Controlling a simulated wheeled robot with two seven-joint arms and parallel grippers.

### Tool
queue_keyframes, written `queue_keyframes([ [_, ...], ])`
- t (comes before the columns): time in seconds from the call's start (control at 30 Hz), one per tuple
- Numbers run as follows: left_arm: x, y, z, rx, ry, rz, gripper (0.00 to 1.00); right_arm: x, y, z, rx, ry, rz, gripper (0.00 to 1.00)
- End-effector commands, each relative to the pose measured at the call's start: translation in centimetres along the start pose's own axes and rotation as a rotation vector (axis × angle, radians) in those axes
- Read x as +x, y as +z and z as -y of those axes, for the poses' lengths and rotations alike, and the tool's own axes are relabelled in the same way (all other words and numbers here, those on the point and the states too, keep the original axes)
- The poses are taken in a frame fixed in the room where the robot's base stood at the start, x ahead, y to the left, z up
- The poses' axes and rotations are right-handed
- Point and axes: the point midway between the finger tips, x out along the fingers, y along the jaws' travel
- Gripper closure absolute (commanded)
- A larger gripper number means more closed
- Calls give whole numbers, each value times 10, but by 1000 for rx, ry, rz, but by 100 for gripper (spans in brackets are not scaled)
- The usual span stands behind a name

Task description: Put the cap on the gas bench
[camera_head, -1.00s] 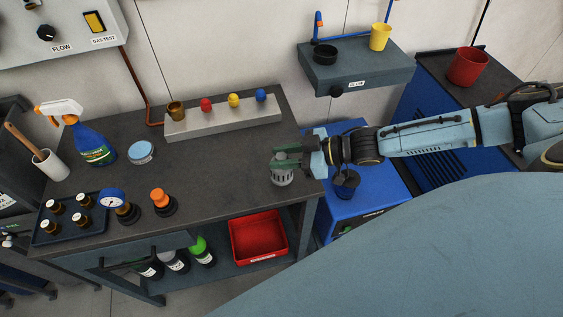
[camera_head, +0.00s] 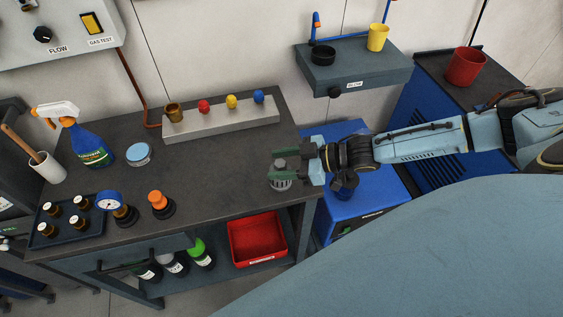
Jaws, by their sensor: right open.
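The cap is a grey, slotted, dome-like piece (camera_head: 281,185) that stands upright near the right end of the dark-topped gas bench (camera_head: 215,165). My right gripper (camera_head: 279,164) reaches in from the right with its dark green fingers open, one on either side of the cap's upper part. The fingers hide some of the cap, and I cannot tell whether they touch it. My left gripper is not in view.
A grey block with coloured knobs (camera_head: 222,122) stands behind the cap. A regulator with a blue gauge (camera_head: 110,201), an orange-topped fitting (camera_head: 160,205), a bottle tray (camera_head: 48,240) and a spray bottle (camera_head: 87,146) occupy the left. The bench middle is clear.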

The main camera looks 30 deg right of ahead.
Motion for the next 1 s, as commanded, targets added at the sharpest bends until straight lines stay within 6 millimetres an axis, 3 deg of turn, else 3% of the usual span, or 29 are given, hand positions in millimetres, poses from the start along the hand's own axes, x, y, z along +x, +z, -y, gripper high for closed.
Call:
queue_keyframes([
  [0.17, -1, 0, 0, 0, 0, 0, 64, -21, 1, -1, 1, 2, 5, 50],
  [0.4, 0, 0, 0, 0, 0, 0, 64, -73, 1, -1, 1, 2, 5, 50],
  [0.6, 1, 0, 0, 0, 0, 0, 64, -106, 0, -1, 0, 2, 4, 50],
  [0.77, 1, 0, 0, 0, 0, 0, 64, -119, -1, 0, -1, 0, 1, 50],
  [1.0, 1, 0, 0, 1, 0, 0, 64, -120, -1, 0, -1, 0, -1, 50],
])
